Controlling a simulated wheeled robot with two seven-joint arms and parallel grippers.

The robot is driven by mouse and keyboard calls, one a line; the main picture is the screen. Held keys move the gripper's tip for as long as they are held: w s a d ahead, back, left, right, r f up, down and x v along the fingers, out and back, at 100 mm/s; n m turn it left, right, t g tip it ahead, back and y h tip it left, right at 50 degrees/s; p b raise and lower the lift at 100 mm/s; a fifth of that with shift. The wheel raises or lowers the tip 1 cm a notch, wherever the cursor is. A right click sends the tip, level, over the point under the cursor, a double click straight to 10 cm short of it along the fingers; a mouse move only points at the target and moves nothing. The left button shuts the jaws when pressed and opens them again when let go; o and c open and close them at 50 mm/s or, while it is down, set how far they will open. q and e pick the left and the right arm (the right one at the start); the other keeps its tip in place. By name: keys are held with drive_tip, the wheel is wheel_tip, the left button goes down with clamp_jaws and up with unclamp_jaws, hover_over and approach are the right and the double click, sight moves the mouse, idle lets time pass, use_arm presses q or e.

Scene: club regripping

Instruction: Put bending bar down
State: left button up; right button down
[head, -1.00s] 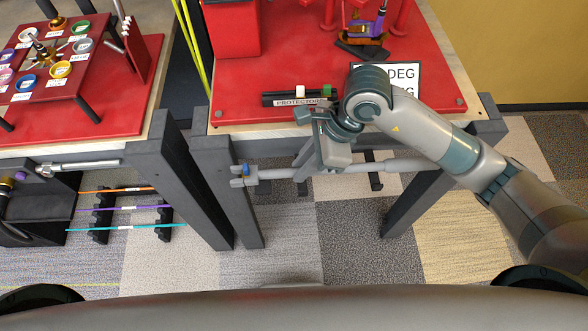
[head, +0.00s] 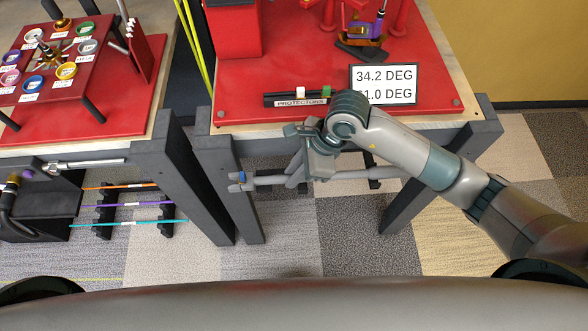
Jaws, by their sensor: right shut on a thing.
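The bending bar (head: 268,180) is a long grey bar with a forked left end and a blue piece there. It lies roughly level across the picture, at the front of the red-topped bench and below its edge. My right gripper (head: 297,178) is shut on the bar left of its middle, and its fingers are partly hidden by the wrist. Dark supports show close to the bar, but I cannot tell whether it rests on them. My left gripper is not in view.
The red bench top (head: 290,75) carries a protectors holder (head: 284,100) and a sign (head: 384,84) with degree readings. Dark bench legs (head: 228,200) stand at left and right. At left are another bench and a rack of coloured shafts (head: 125,206). Carpet lies below.

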drive_tip(key=shift+f, duration=0.15)
drive_tip(key=shift+f+b, duration=0.1)
drive_tip(key=shift+b, duration=0.2)
drive_tip(key=c, duration=1.7)
unclamp_jaws()
drive_tip(key=shift+o, duration=0.2)
